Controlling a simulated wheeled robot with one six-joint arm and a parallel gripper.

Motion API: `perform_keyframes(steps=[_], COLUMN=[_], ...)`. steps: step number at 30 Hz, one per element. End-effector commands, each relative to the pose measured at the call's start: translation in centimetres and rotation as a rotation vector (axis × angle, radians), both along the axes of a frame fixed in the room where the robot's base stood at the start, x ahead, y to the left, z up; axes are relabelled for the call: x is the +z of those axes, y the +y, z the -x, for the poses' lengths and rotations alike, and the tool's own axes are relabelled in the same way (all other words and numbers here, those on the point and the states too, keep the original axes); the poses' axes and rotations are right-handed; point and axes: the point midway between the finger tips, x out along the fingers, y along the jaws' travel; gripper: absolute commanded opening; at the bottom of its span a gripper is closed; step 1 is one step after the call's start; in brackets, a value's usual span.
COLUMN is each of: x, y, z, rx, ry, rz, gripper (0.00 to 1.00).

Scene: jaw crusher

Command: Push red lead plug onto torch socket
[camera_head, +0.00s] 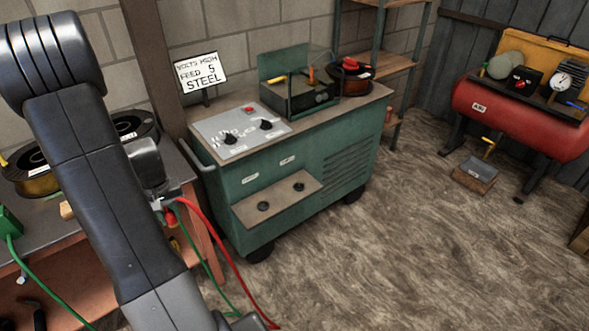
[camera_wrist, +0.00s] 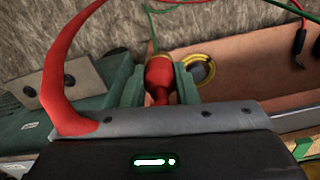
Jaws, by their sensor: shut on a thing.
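My gripper (camera_wrist: 158,84) is shut on the red lead plug (camera_wrist: 158,72), which sits between the two green fingers in the wrist view. A red cable (camera_head: 215,228) runs from the gripper down to the floor in the head view. The green welding machine (camera_head: 345,155) has a front ledge with two dark round sockets, a left one (camera_head: 263,206) and a right one (camera_head: 299,187). Their labels are too small to read, so I cannot tell which is the torch socket. The plug is left of the ledge, apart from both sockets. My arm hides part of the bench.
A workbench (camera_head: 62,238) with a wire spool (camera_head: 128,128) stands at the left, close to my gripper. A green cable (camera_head: 50,292) hangs there. A red compressor (camera_head: 525,122) and a small box (camera_head: 474,174) are at the right. The floor before the machine is clear.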

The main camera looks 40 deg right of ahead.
Motion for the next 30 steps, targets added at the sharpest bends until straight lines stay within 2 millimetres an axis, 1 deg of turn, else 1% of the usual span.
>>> perform_keyframes(steps=[1,6,10,14,30], x=[-1.2,-4.7,-6.3,-6.8,-6.7], y=[1.0,3.7,4.9,5.3,5.3], z=[-0.5,-1.9,-2.3,-2.5,-2.5], rx=[0.025,0.101,0.133,0.144,0.143], ry=[0.005,0.004,0.003,0.000,0.000], rz=[0.000,0.000,0.001,0.000,0.000], gripper=[0.07,0.07,0.07,0.07,0.07])
